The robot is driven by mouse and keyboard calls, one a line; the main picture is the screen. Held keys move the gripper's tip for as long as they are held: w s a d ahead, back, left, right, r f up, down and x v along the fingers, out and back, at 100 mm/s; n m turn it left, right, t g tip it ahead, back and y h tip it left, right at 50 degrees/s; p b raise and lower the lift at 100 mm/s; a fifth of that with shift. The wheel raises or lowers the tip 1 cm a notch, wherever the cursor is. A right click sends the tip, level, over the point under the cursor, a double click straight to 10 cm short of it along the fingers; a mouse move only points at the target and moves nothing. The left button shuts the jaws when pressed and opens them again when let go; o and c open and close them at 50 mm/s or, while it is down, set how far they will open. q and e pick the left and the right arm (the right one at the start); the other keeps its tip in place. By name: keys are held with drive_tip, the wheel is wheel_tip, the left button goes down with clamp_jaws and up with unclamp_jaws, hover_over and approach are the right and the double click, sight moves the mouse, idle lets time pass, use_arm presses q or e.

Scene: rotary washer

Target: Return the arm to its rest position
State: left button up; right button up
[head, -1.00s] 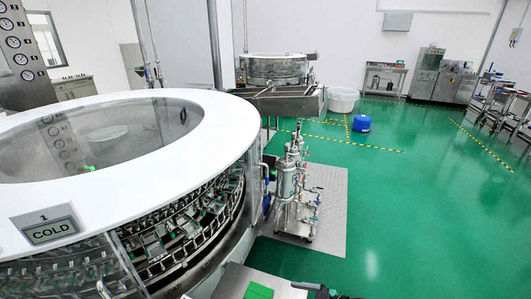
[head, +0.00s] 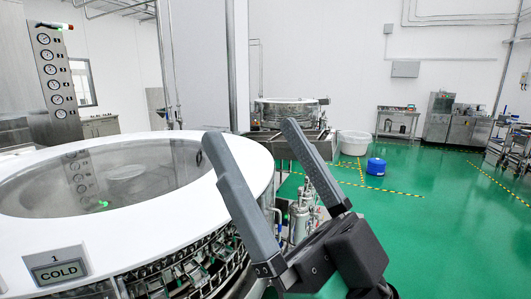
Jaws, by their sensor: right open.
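My right gripper (head: 258,162) is raised in the lower middle of the head view. Its two grey fingers point up and to the left and stand wide apart, with nothing between them. Its black body is at the lower right of the fingers. In the picture it overlaps the right rim of the rotary washer (head: 150,239), a large round machine with a white top ring; I cannot tell how far apart they are. My left gripper is not in view.
A COLD sign (head: 58,271) is on the washer's front. A gauge panel (head: 55,85) stands behind it at left. Metal pipework and vessels (head: 301,220) stand right of the washer, partly hidden by the gripper. Green floor (head: 450,235) at right is clear around a blue container (head: 376,166).

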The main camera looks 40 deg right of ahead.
use_arm(q)
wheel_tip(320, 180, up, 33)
drive_tip(key=p, duration=3.3)
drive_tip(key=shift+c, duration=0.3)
